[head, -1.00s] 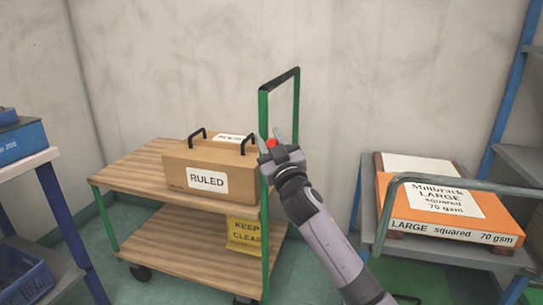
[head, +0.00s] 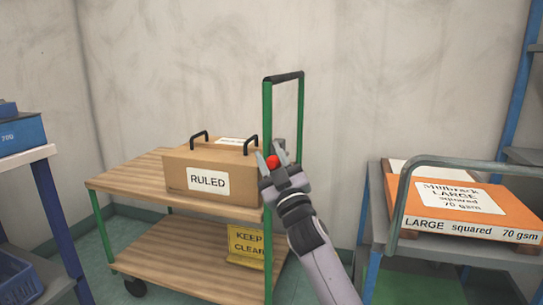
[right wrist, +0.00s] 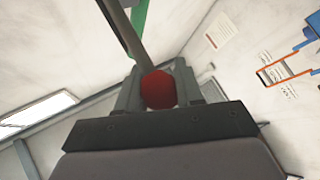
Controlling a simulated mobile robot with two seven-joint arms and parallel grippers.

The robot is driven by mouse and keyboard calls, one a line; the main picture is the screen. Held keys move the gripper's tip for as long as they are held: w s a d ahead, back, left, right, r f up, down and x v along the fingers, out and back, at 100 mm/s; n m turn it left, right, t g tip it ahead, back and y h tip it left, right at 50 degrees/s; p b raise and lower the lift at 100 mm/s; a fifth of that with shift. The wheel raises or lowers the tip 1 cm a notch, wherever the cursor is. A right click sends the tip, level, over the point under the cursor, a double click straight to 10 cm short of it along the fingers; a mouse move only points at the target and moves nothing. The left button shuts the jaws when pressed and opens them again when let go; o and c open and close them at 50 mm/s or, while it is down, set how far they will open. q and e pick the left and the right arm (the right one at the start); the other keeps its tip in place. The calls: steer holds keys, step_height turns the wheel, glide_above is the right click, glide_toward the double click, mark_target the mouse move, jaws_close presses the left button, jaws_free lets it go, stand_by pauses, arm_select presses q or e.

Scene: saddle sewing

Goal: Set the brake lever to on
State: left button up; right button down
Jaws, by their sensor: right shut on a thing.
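The brake lever's red round knob (head: 273,161) shows at the green handle frame (head: 267,120) of a wooden-shelved trolley (head: 135,180). My right gripper (head: 280,160) is shut on the knob, with a finger on either side of it. In the right wrist view the red knob (right wrist: 158,90) sits between the two fingers, and a grey bar (right wrist: 118,28) runs up and left from there. The lever's shaft is mostly hidden behind my gripper in the head view, and no on or off marking can be read. My left gripper is not in view.
A brown box labelled RULED (head: 208,182) with two black handles stands on the trolley's top shelf. An orange paper pack (head: 470,212) lies on a grey cart at right. A blue-legged bench (head: 48,205) stands at left.

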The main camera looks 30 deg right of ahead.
steer(key=shift+a+f, duration=0.4)
steer(key=shift+f, duration=0.05)
steer(key=c, duration=0.8)
jaws_free()
steer(key=shift+r, duration=0.1)
steer(key=shift+o, duration=0.2)
steer(key=shift+s, duration=0.1)
steer(key=shift+s, duration=0.15)
steer(key=v, duration=0.5)
steer(key=shift+s+f+p, duration=0.1)
steer(key=shift+f+p, duration=0.1)
steer(key=shift+p, duration=0.15)
steer(key=shift+s+f, duration=0.35)
steer(key=shift+s, duration=0.3)
